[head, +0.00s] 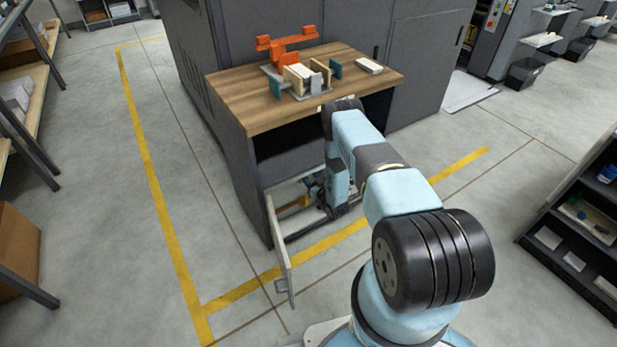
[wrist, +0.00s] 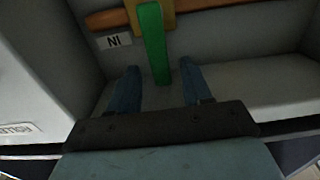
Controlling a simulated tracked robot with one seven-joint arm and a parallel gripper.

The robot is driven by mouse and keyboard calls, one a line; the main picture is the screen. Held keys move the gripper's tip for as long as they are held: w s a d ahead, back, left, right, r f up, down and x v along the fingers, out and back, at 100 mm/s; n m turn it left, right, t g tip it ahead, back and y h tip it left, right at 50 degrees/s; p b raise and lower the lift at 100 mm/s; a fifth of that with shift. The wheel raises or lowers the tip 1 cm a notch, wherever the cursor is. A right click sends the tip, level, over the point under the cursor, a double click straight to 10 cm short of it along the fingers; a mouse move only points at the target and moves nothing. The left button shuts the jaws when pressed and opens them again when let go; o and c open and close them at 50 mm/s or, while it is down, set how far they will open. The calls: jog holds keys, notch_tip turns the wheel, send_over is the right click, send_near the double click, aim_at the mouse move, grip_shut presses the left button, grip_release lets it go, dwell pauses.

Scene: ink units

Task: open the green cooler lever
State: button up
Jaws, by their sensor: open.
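The green lever (wrist: 153,45) shows at the top middle of the wrist view. It is a flat green bar on a tan mount (wrist: 175,8), next to an orange-brown pipe (wrist: 225,12). My gripper (wrist: 159,75) is open, with one blue finger to each side of the lever's lower end. I cannot tell whether the fingers touch it. In the head view my wrist is low inside the open front of the dark cabinet (head: 225,160), and the lever cannot be made out there.
A small white label (wrist: 113,41) is on the wall left of the lever. A pale open door (head: 280,250) stands out at the cabinet's lower front. The wooden top (head: 240,105) above my wrist holds an orange fixture (head: 285,45) and small blocks. Grey walls enclose my gripper closely.

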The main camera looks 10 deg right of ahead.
jog(key=shift+w+a, duration=0.15)
jog(key=shift+w, duration=0.2)
grip_shut()
dwell(0.3)
